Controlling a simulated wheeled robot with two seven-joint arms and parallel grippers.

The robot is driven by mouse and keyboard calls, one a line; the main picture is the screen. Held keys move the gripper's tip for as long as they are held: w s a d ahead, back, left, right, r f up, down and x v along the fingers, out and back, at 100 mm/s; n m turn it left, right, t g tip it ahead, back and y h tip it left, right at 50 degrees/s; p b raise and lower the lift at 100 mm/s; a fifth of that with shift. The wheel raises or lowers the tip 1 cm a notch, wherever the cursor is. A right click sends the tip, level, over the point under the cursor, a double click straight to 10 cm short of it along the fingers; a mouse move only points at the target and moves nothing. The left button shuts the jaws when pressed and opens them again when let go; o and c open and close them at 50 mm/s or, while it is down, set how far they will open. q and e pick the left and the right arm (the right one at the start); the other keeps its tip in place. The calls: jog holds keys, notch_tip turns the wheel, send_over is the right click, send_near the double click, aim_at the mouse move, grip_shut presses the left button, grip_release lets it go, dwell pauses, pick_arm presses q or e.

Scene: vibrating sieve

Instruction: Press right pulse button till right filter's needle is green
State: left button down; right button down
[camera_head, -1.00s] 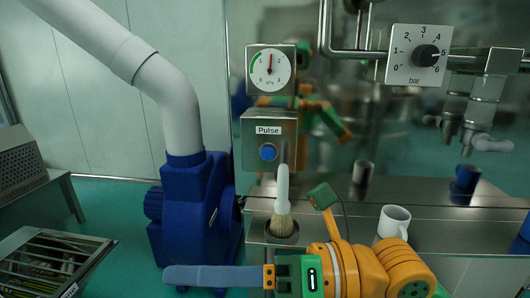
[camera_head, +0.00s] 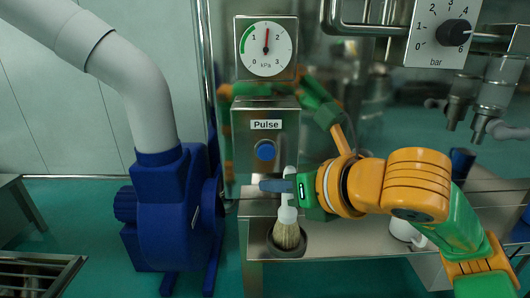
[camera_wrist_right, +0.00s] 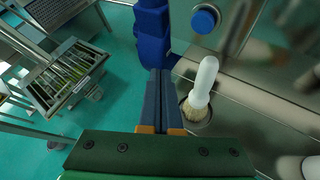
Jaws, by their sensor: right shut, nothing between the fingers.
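A steel box labelled Pulse (camera_head: 265,125) carries a round blue button (camera_head: 266,150). The button also shows at the top of the right wrist view (camera_wrist_right: 205,19). Above it is a round kPa gauge (camera_head: 266,48). Its red needle points almost straight up, between 1 and 2, outside the green arc on the dial's left. My right gripper (camera_head: 268,186) is shut and empty, its blue fingers pointing left, just below the button and in front of the ledge. Its fingers also fill the middle of the right wrist view (camera_wrist_right: 160,75). My left gripper is not in view.
A white-handled brush (camera_head: 287,232) stands in a ledge holder, close to my right gripper. A blue blower (camera_head: 165,215) with a grey pipe stands at left. A bar dial (camera_head: 438,32) is at upper right. A white mug (camera_head: 402,231) is partly hidden behind my right arm.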

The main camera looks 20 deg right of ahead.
aim_at(266, 152)
jog(key=w+d+p, duration=0.2)
jog(key=w, duration=0.6)
jog(key=shift+w+p, duration=0.35)
jog(key=shift+w+d, duration=0.1)
jog(key=shift+d, duration=0.05)
dwell(1.6)
jog(key=shift+w, duration=0.3)
